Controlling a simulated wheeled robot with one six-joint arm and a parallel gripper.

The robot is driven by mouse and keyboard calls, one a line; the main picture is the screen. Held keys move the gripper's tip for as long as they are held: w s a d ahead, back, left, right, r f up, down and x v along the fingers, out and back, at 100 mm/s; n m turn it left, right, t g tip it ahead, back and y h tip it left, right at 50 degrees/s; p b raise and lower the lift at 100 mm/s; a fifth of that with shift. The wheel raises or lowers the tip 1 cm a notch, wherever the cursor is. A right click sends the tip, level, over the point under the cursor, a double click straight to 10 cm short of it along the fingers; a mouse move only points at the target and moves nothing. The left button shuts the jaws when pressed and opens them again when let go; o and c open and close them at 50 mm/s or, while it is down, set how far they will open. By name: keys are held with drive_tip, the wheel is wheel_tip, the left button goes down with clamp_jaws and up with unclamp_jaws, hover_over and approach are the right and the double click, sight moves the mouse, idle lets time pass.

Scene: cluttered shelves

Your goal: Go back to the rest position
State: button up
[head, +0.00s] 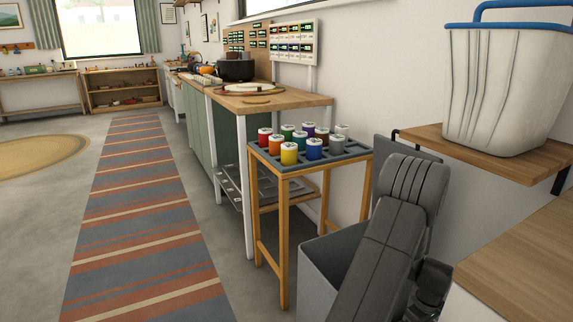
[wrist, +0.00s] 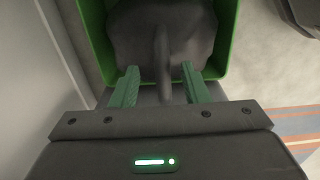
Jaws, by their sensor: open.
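My gripper (wrist: 158,72) shows in the wrist view with its two green fingers spread apart. A dark grey lumpy mass with a raised ridge shows between and beyond the fingers; I cannot tell what it is or whether the fingers touch it. It sits inside a green-rimmed container (wrist: 92,30). My grey arm is folded at the lower right of the head view, and the gripper itself is hidden there.
A small wooden stand (head: 285,220) with several coloured jars is just left of my arm. A wooden shelf (head: 545,150) at right bears a white basket (head: 500,90). A long workbench (head: 300,100) runs along the wall. The striped rug (head: 140,200) is clear floor.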

wheel_tip(320, 180, down, 3)
drive_tip(key=shift+r+b, duration=0.2)
drive_tip(key=shift+b, duration=0.1)
wheel_tip(320, 180, up, 18)
drive_tip(key=p, duration=1.1)
drive_tip(key=shift+p, duration=0.4)
drive_tip(key=shift+r, duration=0.1)
